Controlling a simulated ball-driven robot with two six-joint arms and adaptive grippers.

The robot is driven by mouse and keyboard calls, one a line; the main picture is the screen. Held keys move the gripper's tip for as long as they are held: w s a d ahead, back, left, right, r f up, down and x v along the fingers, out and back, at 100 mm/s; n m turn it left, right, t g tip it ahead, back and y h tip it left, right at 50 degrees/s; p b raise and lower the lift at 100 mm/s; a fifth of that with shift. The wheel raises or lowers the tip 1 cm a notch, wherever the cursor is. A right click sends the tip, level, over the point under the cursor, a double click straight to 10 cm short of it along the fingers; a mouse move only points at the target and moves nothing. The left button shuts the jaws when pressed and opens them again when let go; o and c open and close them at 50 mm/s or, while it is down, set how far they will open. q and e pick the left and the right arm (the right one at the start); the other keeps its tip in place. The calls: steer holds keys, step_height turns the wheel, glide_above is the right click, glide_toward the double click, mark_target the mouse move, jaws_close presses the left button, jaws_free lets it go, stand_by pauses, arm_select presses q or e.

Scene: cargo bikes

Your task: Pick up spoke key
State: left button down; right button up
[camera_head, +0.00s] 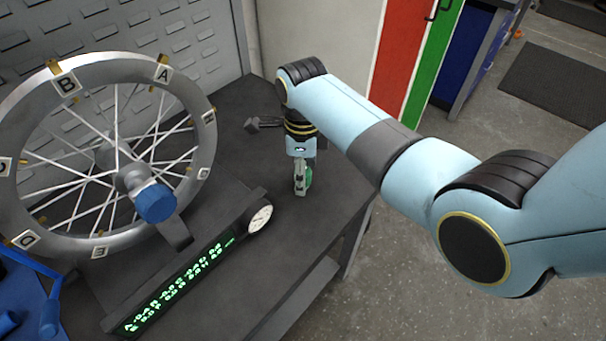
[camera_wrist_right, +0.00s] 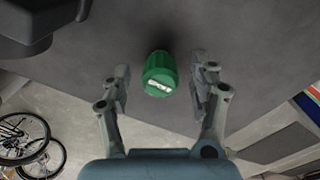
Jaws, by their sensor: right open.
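The spoke key appears to be the green, ribbed, round piece with a pale slotted face (camera_wrist_right: 159,74) in the right wrist view. It stands on the dark bench top. My right gripper (camera_wrist_right: 164,78) is open, with one finger on each side of the green piece and visible gaps between. In the head view the right gripper (camera_head: 301,186) points down over the bench's right part, and a bit of the green piece (camera_head: 308,177) shows beside its finger, mostly hidden. My left gripper is not in view.
A spoked wheel (camera_head: 204,130) with lettered tags stands in a truing stand at left. A green-lit display bar (camera_head: 180,285) with a dial (camera_head: 259,219) lies in front. A dark tool (camera_head: 262,124) lies behind my gripper. The bench's right edge is close.

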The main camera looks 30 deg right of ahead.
steer(key=c, duration=1.2)
steer(key=shift+r, duration=0.1)
